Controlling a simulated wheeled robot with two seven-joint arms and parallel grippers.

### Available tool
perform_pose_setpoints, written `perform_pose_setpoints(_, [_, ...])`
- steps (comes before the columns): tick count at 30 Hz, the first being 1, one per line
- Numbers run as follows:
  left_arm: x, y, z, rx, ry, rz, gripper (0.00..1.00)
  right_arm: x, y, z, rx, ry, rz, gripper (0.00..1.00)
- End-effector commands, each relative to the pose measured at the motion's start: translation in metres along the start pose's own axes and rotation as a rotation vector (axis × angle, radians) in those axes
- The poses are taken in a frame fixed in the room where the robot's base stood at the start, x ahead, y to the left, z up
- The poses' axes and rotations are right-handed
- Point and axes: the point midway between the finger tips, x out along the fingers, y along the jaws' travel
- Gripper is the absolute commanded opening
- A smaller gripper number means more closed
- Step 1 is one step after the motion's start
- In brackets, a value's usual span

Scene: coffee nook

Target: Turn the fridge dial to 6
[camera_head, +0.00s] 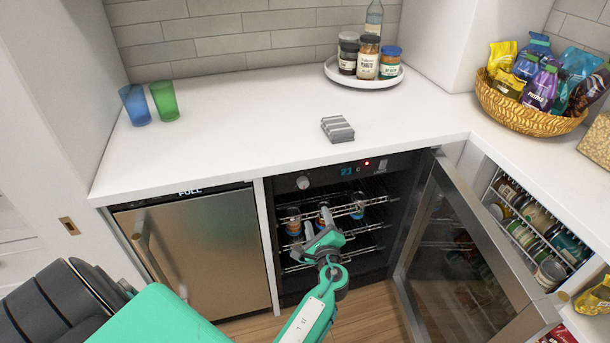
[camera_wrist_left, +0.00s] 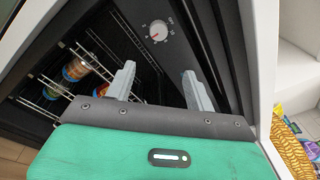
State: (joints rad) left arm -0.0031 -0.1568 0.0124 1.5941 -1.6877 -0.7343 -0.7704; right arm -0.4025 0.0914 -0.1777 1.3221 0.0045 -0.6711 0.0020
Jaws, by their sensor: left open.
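The fridge dial (camera_head: 303,183) is a small round light knob on the dark panel at the top of the open under-counter fridge. In the left wrist view the dial (camera_wrist_left: 158,30) shows a red mark on its lower left side, with small markings around it that I cannot read surely. My left gripper (camera_head: 317,221) is open and empty, in front of the fridge opening and below the dial. In the left wrist view its two grey fingers (camera_wrist_left: 158,72) point towards the panel, apart from the dial. My right gripper is not in view.
The fridge door (camera_head: 474,255) stands open to the right. Wire racks (camera_head: 345,210) inside hold several jars and cans. A blue-lit display (camera_head: 347,171) and a red light sit right of the dial. A closed steel appliance (camera_head: 200,250) stands left, under the white counter (camera_head: 235,115).

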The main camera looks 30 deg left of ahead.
Motion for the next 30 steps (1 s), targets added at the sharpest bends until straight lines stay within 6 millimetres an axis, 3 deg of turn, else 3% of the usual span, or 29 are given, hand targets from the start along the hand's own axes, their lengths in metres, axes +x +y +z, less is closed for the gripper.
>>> perform_pose_setpoints(3, [0.002, 0.001, 0.007, 0.054, -0.039, 0.021, 0.55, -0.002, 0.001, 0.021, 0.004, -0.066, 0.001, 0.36])
perform_pose_setpoints(6, [0.009, 0.003, 0.008, 0.063, -0.048, 0.024, 0.55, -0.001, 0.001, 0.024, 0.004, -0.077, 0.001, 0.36])
perform_pose_setpoints(11, [0.034, 0.003, 0.009, 0.060, -0.048, 0.023, 0.55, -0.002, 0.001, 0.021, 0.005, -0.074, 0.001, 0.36])
perform_pose_setpoints(21, [0.105, 0.005, 0.011, 0.058, -0.046, 0.023, 0.55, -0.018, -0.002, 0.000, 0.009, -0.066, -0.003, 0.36])
perform_pose_setpoints(30, [0.137, 0.006, 0.013, 0.058, -0.044, 0.023, 0.55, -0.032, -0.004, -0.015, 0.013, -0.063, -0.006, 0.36])
